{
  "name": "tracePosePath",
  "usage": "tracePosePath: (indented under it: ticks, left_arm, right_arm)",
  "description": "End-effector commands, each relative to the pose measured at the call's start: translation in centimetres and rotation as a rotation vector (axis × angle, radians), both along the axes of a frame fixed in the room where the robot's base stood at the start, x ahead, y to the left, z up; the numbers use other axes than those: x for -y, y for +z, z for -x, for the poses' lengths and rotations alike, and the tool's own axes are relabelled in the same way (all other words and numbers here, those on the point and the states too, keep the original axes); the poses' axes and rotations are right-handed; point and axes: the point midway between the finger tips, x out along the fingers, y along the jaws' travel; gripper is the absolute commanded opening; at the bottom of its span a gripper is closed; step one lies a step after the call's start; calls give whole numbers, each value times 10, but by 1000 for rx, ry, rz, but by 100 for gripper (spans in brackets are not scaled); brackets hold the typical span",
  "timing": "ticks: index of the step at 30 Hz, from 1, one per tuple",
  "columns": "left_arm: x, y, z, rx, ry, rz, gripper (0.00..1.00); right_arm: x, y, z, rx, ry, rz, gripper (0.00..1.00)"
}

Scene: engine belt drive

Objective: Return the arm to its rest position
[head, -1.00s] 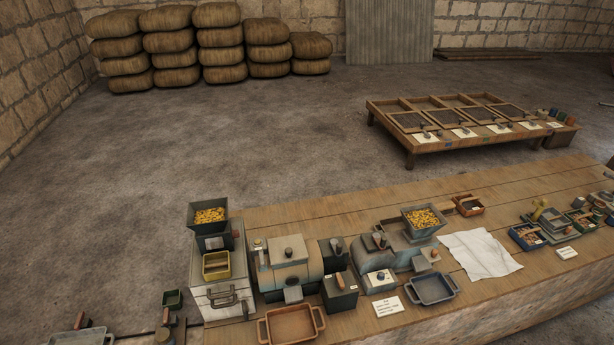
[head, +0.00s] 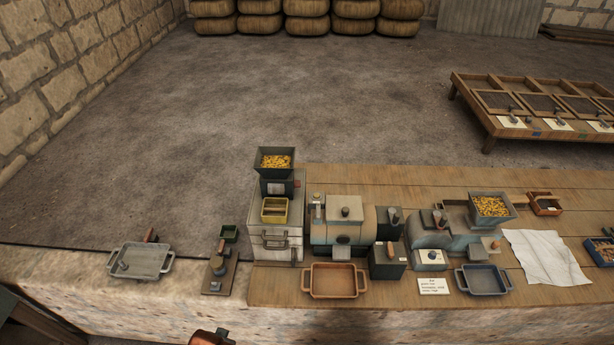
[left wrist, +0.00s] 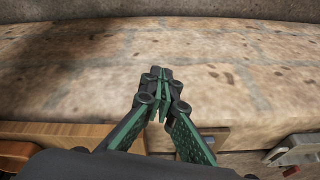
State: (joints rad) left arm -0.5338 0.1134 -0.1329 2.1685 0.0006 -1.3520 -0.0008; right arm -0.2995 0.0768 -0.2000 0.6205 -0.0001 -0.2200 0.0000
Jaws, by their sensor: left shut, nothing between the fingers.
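My left gripper (left wrist: 163,92) shows in the left wrist view as dark fingers with green pads, tips together and nothing between them. It is in front of a pale stone surface (left wrist: 230,65) with darker spots, apart from any object I can make out. Neither gripper is seen in the head view. An orange-brown rounded part (head: 212,337) shows at the bottom edge there; I cannot tell what it belongs to.
The wooden bench (head: 390,180) carries machines with grain hoppers, a brown tray (head: 334,281) and a blue-grey tray (head: 482,280). A grey tray (head: 141,261) sits on the stone ledge at left. Floor beyond is open.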

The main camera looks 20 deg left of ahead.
Motion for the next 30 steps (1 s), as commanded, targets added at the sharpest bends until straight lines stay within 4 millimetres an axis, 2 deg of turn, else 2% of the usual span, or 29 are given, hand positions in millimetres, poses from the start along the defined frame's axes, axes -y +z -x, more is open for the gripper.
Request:
tracePosePath:
  ticks: [1,5,10,14,18,21,24,27,30]
  left_arm:
    - [1,-20,0,-11,-3,2,0]
    - [4,-75,3,-34,-11,8,0]
    - [8,-172,23,-72,-28,15,0]
    - [12,-242,54,-102,-42,19,0]
    - [14,-307,98,-134,-57,24,0]
    - [15,-344,135,-156,-68,26,0]
    - [14,-372,171,-174,-79,27,0]
    - [13,-388,200,-187,-87,27,0]
    - [11,-397,219,-195,-93,28,0]
  right_arm:
    - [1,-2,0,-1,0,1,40]
    - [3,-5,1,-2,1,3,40]
    - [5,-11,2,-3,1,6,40]
    - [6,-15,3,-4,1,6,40]
    - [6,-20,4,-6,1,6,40]
    - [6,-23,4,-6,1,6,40]
    - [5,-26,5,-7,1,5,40]
    - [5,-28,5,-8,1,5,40]
    - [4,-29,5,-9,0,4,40]
